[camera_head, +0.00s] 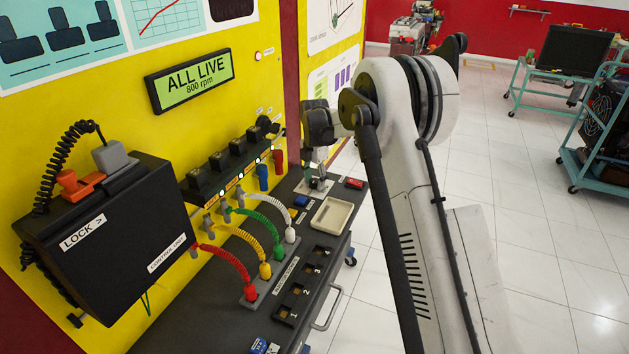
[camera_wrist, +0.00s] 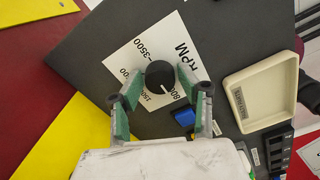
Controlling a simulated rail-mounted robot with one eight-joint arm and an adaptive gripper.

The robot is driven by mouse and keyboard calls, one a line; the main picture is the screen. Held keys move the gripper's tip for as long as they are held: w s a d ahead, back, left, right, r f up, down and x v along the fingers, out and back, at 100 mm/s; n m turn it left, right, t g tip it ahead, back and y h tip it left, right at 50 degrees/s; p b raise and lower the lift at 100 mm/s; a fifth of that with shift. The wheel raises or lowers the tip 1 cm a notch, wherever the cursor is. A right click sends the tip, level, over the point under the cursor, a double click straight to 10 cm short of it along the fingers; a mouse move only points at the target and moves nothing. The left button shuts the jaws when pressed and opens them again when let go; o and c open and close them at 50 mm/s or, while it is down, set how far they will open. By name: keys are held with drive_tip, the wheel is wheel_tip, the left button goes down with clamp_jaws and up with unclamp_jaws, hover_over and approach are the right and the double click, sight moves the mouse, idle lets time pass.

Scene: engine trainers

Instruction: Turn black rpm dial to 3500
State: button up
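The black rpm dial (camera_wrist: 160,73) sits on a white scale plate (camera_wrist: 125,57) marked RPM, 800, 1500 and 3500. A small light mark on the dial's edge faces toward the 800 side. My gripper (camera_wrist: 160,94) is open, with a green-padded finger on each side of the dial and gaps between the pads and the dial. I cannot tell how high the fingertips are above the plate. In the head view my gripper (camera_head: 318,170) is over the far end of the bench, and the dial is mostly hidden there. The green display (camera_head: 192,82) reads "ALL LIVE 800 rpm".
A beige tray (camera_wrist: 262,86) and a blue block (camera_wrist: 184,117) lie near the dial. A red block (camera_head: 355,183) is beside the plate. Coloured cables (camera_head: 262,235) and a black control unit (camera_head: 110,240) are nearer along the bench. The yellow panel (camera_head: 120,120) bounds the left.

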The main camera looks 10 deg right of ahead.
drive_tip(key=c, duration=0.7)
